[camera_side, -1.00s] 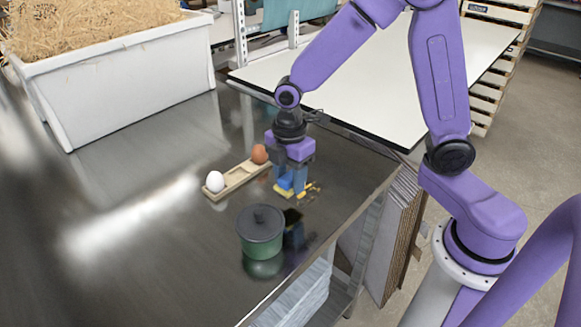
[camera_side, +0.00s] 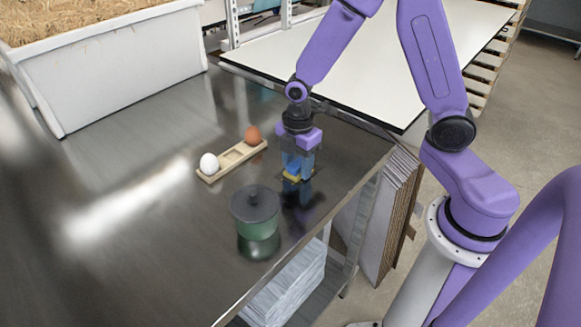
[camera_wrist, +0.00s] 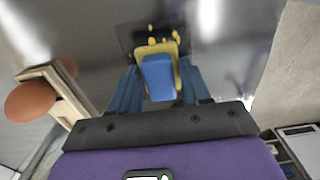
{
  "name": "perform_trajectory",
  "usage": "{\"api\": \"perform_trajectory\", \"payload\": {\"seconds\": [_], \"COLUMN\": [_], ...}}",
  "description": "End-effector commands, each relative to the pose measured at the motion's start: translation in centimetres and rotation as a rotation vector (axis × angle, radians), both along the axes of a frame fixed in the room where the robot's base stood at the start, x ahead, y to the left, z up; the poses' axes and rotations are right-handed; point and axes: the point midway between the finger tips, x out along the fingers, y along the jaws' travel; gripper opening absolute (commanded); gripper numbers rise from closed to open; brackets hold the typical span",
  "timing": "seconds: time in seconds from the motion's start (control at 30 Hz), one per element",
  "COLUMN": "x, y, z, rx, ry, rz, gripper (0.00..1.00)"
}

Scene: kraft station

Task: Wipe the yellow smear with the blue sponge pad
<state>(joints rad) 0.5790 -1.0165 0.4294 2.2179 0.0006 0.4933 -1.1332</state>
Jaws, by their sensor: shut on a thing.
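The sponge pad has a blue block on top (camera_wrist: 158,78) and a yellow layer below (camera_wrist: 172,52). It also shows low under my gripper in the side view (camera_side: 291,177). My gripper (camera_side: 297,168) points down and is shut on the blue block, one finger on each side. The pad is at or just above the steel table; I cannot tell if it touches. Small yellow spots of the smear (camera_wrist: 152,41) show just beyond the pad in the wrist view, over a dark patch. Any smear under the pad is hidden.
A wooden egg holder (camera_side: 229,158) with a white egg (camera_side: 208,163) and a brown egg (camera_side: 252,135) stands left of my gripper. A green pot with a dark lid (camera_side: 254,204) stands in front. The table's right edge is near.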

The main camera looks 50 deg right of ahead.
Motion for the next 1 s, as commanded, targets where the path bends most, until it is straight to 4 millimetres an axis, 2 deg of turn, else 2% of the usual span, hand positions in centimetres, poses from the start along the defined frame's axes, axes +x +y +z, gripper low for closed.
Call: {"api": "perform_trajectory", "payload": {"seconds": [0.3,0.63,1.0], "x": [-0.1,0.0,0.0], "y": [-3.0,-5.4,-2.8], "z": [0.0,0.0,0.0], "rx": [-0.001,-0.001,-0.001], "ry": [0.001,0.002,0.002], "rz": [-0.001,-0.001,0.004], "gripper": [0.18,0.18,0.18]}}
